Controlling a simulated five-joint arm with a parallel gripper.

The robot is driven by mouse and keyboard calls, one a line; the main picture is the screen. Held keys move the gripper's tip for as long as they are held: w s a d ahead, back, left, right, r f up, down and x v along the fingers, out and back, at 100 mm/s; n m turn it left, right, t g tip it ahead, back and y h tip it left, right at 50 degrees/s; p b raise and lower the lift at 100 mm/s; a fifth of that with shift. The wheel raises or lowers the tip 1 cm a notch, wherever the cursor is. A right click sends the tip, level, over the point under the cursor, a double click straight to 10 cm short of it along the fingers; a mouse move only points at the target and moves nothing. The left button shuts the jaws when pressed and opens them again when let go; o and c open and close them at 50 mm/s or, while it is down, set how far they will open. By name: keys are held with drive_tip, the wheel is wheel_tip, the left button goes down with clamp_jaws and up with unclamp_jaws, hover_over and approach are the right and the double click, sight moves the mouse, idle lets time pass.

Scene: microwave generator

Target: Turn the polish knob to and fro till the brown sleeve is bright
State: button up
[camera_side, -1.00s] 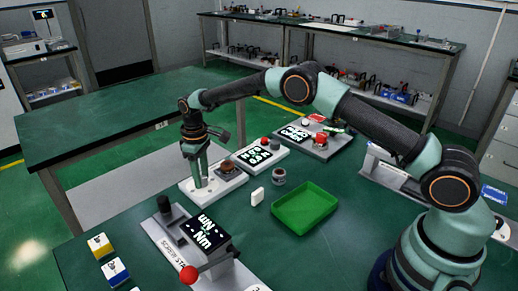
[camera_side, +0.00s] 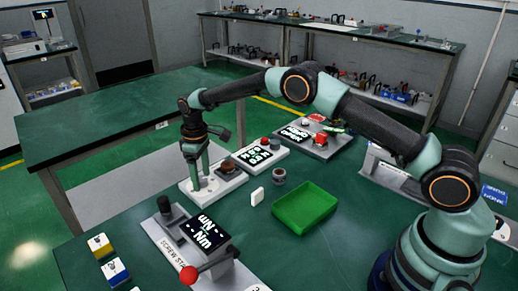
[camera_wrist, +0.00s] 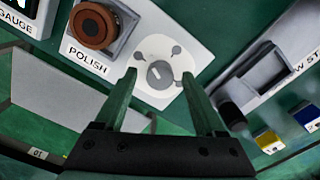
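The polish station (camera_side: 232,182) is a white plate, lettered POLISH in the wrist view (camera_wrist: 196,40). The brown sleeve (camera_side: 227,166) sits in its dark holder and looks dull reddish-brown in the wrist view (camera_wrist: 93,27). The grey knob (camera_wrist: 160,75), with a pale pointer mark, sits on a white round dial beside the sleeve. My gripper (camera_side: 200,184) points down over the knob. In the wrist view its green fingers (camera_wrist: 160,82) are apart, one on each side of the knob, with gaps showing; the knob is largely hidden in the side view.
A gauge unit with a screen (camera_side: 254,154) stands behind the station. A green tray (camera_side: 304,208), a white block (camera_side: 257,196) and a grey ring-like part (camera_side: 279,176) lie to the right. A screw station (camera_side: 190,245) with a red-knobbed lever stands in front.

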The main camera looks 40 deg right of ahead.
sight(201, 179)
wheel_tip(201, 179, up, 12)
idle(0.6)
idle(0.4)
wheel_tip(201, 179, down, 12)
drive_tip(key=n, duration=0.4)
drive_tip(key=shift+f+n, duration=0.15)
drive_tip(key=shift+n, duration=0.15)
idle(0.3)
clamp_jaws()
